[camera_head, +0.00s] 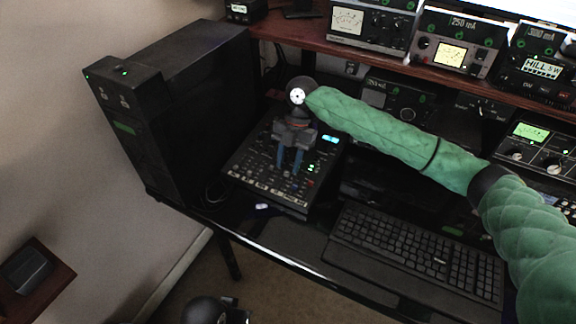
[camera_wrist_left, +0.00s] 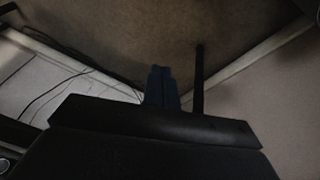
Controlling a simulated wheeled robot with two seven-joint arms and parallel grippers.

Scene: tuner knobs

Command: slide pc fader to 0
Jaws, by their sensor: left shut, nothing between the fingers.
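A black mixer panel (camera_head: 262,192) with small knobs, faders and lit buttons lies on the desk in the head view. The pc fader is too small to tell apart from its neighbours. My right gripper (camera_head: 289,171) points down over the middle of the mixer. Its two blue fingers are apart, with the tips close to the panel; I cannot tell whether they touch it. The gripper hides part of the mixer's back. My left gripper (camera_wrist_left: 161,75) shows in the left wrist view, with its blue fingers together and empty, away from the mixer.
A black computer tower (camera_head: 190,110) stands left of the mixer. A keyboard (camera_head: 415,250) lies to the right. A wooden shelf (camera_head: 300,35) with meters and radios runs along the back. A small white object (camera_head: 262,206) lies at the desk's front edge.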

